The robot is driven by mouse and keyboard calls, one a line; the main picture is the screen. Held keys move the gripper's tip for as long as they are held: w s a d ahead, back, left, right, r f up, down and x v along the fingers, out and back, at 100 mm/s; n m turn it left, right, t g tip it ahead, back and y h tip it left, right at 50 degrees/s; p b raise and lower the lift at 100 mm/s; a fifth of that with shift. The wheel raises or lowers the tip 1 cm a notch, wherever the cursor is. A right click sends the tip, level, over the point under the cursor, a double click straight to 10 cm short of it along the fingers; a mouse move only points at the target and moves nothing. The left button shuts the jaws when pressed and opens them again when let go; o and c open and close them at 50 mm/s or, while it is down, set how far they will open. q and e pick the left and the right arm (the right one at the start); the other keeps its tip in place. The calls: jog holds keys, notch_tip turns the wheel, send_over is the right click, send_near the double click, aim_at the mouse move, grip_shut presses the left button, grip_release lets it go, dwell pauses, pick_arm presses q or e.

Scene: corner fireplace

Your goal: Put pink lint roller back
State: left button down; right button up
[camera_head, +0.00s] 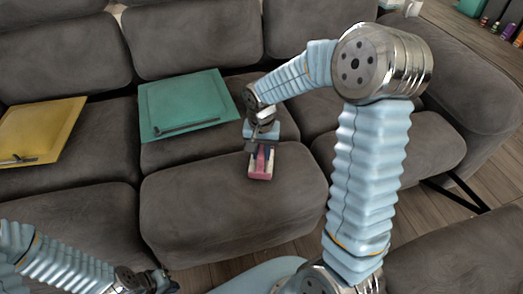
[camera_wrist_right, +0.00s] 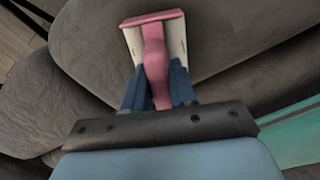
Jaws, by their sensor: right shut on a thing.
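The pink lint roller (camera_head: 261,174) is in my right gripper (camera_head: 262,148), above the dark grey seat cushion near the middle of the head view. In the right wrist view, the blue fingers of my right gripper (camera_wrist_right: 156,88) are closed on the pink handle of the lint roller (camera_wrist_right: 153,45). Its pale head with a pink edge points away from the gripper. I cannot tell whether the roller touches the cushion. My left gripper (camera_head: 160,282) is low at the bottom left of the head view, apart from the roller; its fingers are too small to read.
A grey sofa (camera_head: 230,210) fills most of the view. A teal board (camera_head: 185,92) with a dark bar leans on it left of my right gripper, and a yellow board (camera_head: 45,125) lies further left. Bottles (camera_head: 495,25) stand at the top right. The front cushion is bare.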

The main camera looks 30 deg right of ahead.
jog(key=shift+f, duration=0.15)
jog(key=o, duration=0.9)
jog(key=shift+o, duration=0.2)
notch_tip(320, 180, up, 12)
jog(key=shift+r+p, duration=0.25)
jog(key=shift+p, duration=0.1)
